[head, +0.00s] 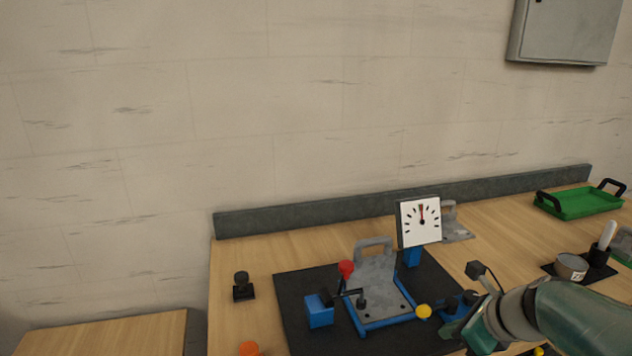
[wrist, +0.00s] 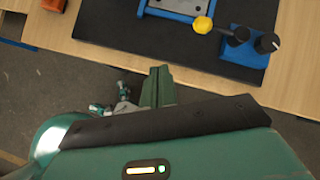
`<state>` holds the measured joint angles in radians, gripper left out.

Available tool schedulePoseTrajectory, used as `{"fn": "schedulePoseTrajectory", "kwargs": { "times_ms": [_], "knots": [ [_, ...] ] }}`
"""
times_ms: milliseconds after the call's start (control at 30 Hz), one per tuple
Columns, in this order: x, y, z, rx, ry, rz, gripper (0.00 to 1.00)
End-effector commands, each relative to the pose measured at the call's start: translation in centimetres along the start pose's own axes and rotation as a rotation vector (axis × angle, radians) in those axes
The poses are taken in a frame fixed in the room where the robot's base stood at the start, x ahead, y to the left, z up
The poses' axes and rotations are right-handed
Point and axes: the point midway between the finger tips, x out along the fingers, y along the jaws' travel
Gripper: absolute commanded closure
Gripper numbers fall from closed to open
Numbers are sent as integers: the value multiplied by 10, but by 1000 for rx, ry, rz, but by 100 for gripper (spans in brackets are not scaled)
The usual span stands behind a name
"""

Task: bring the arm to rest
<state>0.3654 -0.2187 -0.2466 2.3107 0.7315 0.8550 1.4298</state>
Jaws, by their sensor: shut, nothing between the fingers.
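My gripper (wrist: 157,88) shows in the wrist view, its green fingers together and empty. It is over the front edge of the workbench, below the black mat (wrist: 180,40). In the head view my arm reaches in from the lower right, and its end is at the mat's right front corner; the fingertips cannot be made out there. The yellow knob also shows in the wrist view (wrist: 203,25).
A dial gauge (head: 420,221) stands behind the rig. A green tray (head: 580,203) and a round tin (head: 571,267) are at the right. A small black part (head: 243,287) and an orange knob (head: 249,348) are left of the mat. A grey wall box (head: 565,32) hangs above.

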Motion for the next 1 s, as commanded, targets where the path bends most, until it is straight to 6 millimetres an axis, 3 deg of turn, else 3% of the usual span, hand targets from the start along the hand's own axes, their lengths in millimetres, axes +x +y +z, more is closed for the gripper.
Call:
{"fn": "schedulePoseTrajectory", "kwargs": {
  "times_ms": [100,300,500,600,733,1000],
  "knots": [
    [-5,37,18,-395,36,36,100],
    [-19,102,34,-1247,123,109,100],
    [-38,148,34,-2048,231,184,100],
    [-45,159,33,-2329,284,218,100],
    [-50,165,31,-2512,326,247,100],
    [-50,166,31,-2532,331,252,100]
  ]
}}
